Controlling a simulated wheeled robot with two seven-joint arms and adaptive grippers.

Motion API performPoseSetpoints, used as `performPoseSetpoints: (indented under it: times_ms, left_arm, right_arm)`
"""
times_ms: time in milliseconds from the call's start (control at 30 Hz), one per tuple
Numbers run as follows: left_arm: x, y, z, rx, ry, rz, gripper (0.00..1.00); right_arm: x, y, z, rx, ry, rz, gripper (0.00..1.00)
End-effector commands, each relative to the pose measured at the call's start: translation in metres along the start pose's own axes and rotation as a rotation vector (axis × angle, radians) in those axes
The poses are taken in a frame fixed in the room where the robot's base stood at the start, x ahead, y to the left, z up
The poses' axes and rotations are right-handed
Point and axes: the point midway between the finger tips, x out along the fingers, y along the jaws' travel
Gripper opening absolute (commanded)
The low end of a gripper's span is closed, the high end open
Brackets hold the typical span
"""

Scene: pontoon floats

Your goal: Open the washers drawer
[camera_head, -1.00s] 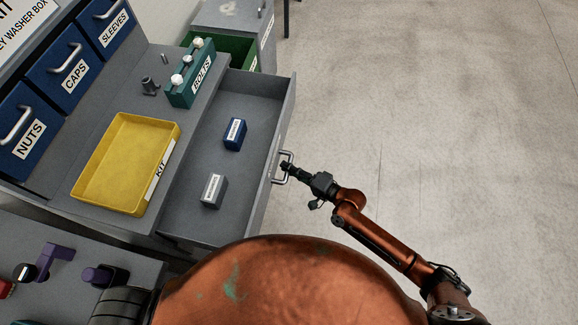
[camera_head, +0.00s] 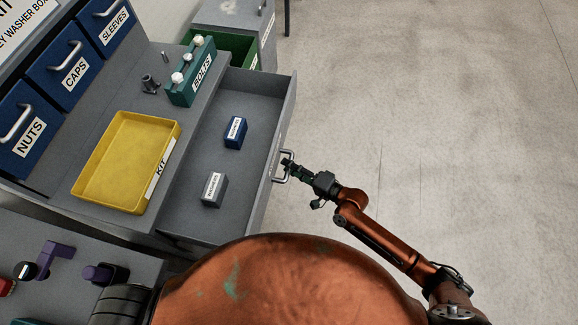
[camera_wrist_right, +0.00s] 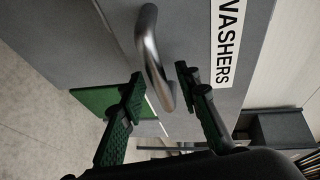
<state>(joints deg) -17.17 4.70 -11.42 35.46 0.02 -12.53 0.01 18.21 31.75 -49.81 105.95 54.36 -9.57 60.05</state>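The washers drawer (camera_head: 255,215) is pulled well out from under the bench top in the head view. A blue box (camera_head: 235,132) and a grey box (camera_head: 214,190) lie inside it. Its metal handle (camera_head: 284,167) is on the front; the wrist view shows the handle (camera_wrist_right: 153,55) beside the WASHERS label (camera_wrist_right: 228,40). My right gripper (camera_head: 287,166) is at the handle. In the wrist view my right gripper (camera_wrist_right: 160,85) is open, its fingers apart on either side of the handle's lower end, not clamped on it. My left gripper is out of view.
A yellow KIT tray (camera_head: 125,163) and a green BOLTS block (camera_head: 192,75) stand on the bench. Blue drawers NUTS, CAPS and SLEEVES line the back. A green open drawer (camera_head: 238,48) stands beyond. The floor to the right is clear.

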Motion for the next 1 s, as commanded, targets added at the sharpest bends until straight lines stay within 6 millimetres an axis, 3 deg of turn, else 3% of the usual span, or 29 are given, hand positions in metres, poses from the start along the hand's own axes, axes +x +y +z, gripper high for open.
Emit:
performPoseSetpoints:
  times_ms: [500,700,1000]
  left_arm:
    - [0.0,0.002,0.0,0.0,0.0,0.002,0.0]
    - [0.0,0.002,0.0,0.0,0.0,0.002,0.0]
    - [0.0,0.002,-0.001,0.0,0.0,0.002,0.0]
  right_arm:
    - [-0.096,0.001,0.0,-0.003,-0.001,0.005,0.3]
    - [-0.112,0.001,0.0,-0.001,0.0,0.002,0.3]
    - [-0.115,0.001,0.0,0.0,0.0,0.001,0.3]
